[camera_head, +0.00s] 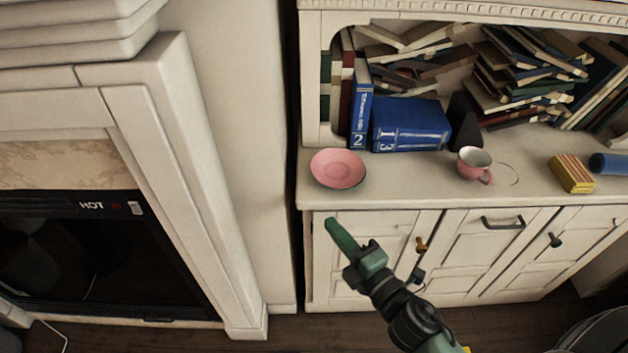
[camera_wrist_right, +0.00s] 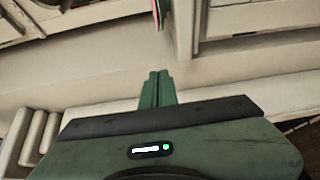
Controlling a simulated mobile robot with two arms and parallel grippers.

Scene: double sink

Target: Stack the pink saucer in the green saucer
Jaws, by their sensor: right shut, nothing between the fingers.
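The pink saucer (camera_head: 338,168) lies on the left end of the cabinet top in the head view. No separate green saucer shows in the head view. In the right wrist view a thin pink edge (camera_wrist_right: 155,10) sits against a thin green edge (camera_wrist_right: 163,12) at the top of the picture; this may be the green saucer, mostly hidden by the pink one. My right gripper (camera_head: 330,225) is shut and empty, in front of the cabinet and below the saucer, apart from it. Its closed fingers (camera_wrist_right: 158,78) show in the wrist view. My left gripper is not in view.
A pink cup (camera_head: 474,164) stands right of the saucer, with a yellow-striped block (camera_head: 571,174) and a blue cylinder (camera_head: 608,164) farther right. Blue books (camera_head: 410,125) stand behind. A fireplace (camera_head: 90,240) is at left. The cabinet top between saucer and cup is clear.

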